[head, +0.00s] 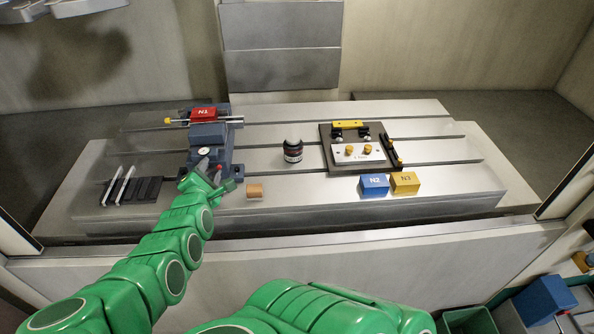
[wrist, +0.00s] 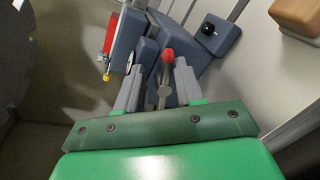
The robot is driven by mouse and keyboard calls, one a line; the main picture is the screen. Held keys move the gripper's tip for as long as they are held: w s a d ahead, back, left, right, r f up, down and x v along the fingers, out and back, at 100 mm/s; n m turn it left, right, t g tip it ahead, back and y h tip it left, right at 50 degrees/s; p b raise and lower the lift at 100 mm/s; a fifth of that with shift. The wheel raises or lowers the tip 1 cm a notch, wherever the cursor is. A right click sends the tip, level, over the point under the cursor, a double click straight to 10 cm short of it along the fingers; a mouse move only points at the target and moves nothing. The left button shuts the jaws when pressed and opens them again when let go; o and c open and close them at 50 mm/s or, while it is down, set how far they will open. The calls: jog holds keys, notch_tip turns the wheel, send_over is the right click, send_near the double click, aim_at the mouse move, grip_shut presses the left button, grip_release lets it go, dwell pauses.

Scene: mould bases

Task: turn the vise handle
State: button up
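The blue-grey vise (head: 207,155) stands at the left of the slotted metal table, with the red block N1 (head: 203,113) in its jaws. Its handle has a red knob (head: 219,168) at the front. The wrist view shows the red knob (wrist: 168,55) and the grey handle rod (wrist: 165,82) below it. My gripper (head: 212,182) is at the front of the vise, close to the handle. In the wrist view my gripper (wrist: 157,76) is open, its two grey fingers on either side of the rod with gaps visible. The rod's lower end is partly hidden.
A wooden block (head: 254,190) lies just right of my gripper. A dark rack with pale tools (head: 139,191) lies to the left. A dark jar (head: 293,151), a fixture plate (head: 327,142), blue block N2 (head: 374,185) and yellow block N3 (head: 405,183) stand farther right.

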jog(key=shift+a+r+n+h, duration=0.1)
jog(key=shift+n+h, duration=0.2)
jog(key=shift+n, duration=0.5)
